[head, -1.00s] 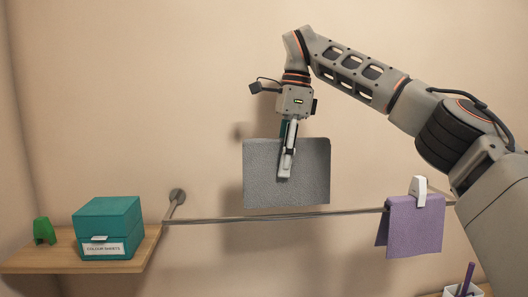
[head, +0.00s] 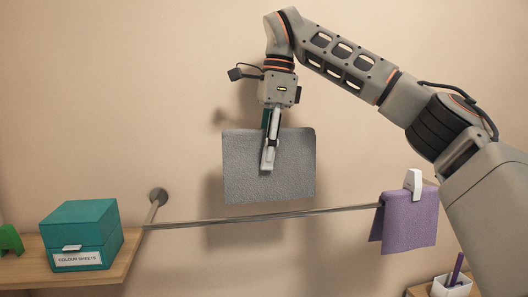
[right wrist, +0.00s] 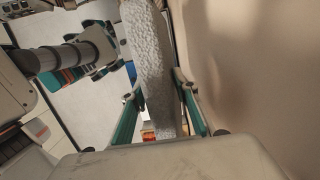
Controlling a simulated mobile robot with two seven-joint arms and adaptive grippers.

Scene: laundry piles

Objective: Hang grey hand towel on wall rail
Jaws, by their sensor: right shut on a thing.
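The grey hand towel (head: 295,178) hangs flat from my right gripper (head: 268,165) in the head view, its lower edge a little above the wall rail in the picture. My right gripper is shut on it near the towel's upper middle. In the right wrist view the towel (right wrist: 152,65) shows edge-on between the two fingers (right wrist: 160,115). The wall rail (head: 250,217) runs across from a round wall mount at the left toward the right. Whether the towel is directly over the rail or in front of it is hard to tell. My left gripper is not in view.
A purple cloth (head: 408,220) hangs on the rail's right part with a white clip (head: 413,184). A teal box (head: 82,234) labelled "COLOUR SHEETS" and a green object (head: 10,241) sit on a left shelf (head: 120,270). A white holder (head: 452,286) stands lower right. The rail's middle is bare.

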